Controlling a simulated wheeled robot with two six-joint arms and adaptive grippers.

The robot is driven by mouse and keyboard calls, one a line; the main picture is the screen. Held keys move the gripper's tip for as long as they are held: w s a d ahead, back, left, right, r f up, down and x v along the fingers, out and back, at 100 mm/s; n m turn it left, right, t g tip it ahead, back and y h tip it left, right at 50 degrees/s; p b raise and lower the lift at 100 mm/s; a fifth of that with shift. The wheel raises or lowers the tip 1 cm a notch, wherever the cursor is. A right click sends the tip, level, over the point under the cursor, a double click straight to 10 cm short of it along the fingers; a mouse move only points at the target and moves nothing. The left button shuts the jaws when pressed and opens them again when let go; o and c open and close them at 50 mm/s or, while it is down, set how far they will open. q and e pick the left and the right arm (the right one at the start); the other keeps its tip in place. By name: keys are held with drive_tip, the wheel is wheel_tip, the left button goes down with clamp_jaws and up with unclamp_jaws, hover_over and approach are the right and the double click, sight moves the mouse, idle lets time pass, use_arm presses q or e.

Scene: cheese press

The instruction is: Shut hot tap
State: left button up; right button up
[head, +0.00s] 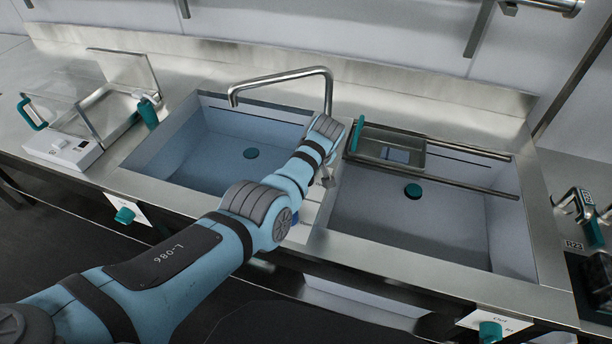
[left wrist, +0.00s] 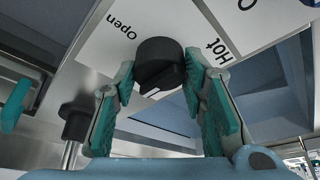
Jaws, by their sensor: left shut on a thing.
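The hot tap is a black knob (left wrist: 160,62) on a white plate (left wrist: 190,25) marked "Hot" and "Open" in the left wrist view. My left gripper (left wrist: 160,78) is shut on this knob, with one teal-padded finger on each side of it. In the head view my left arm reaches to the divider between the two sinks, and its wrist hides the knob and most of the plate. The bent steel spout (head: 285,76) rises behind the divider and points over the left sink. My right gripper is not in view.
The left sink (head: 215,165) and right sink (head: 430,215) have teal plugs. A steel tray (head: 388,150) with a teal handle rests across the right sink. A second black knob (left wrist: 76,120) stands left of my fingers. A clear-lidded device (head: 70,140) sits far left.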

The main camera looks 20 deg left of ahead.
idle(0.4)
use_arm(q)
drive_tip(key=o, duration=1.2)
drive_tip(key=shift+c, duration=0.2)
drive_tip(key=v, duration=1.2)
